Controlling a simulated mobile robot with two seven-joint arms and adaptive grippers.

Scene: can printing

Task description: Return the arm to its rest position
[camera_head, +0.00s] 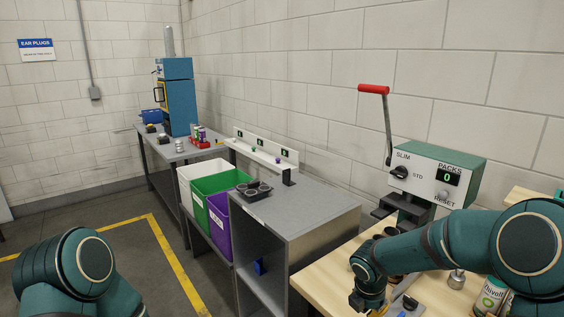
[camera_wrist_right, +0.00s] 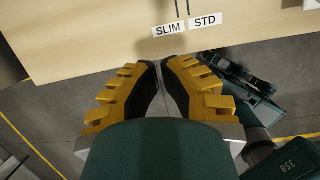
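My right arm (camera_head: 447,241) reaches in from the right, bent over the wooden table. Its gripper (camera_head: 372,307) points down at the table's front edge, partly cut off by the bottom of the head view. In the right wrist view the two yellow fingers of this gripper (camera_wrist_right: 161,64) lean together with only a thin gap. Nothing shows between them. My left arm (camera_head: 70,270) shows only as a rounded link at the lower left.
The wooden table (camera_head: 325,284) holds a press (camera_head: 431,180) with a red-handled lever (camera_head: 374,89), and a small labelled bottle (camera_head: 489,296) near my right arm. A grey cabinet (camera_head: 310,208) stands beside it; white, green (camera_head: 216,188) and purple bins follow. Floor is free at the left.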

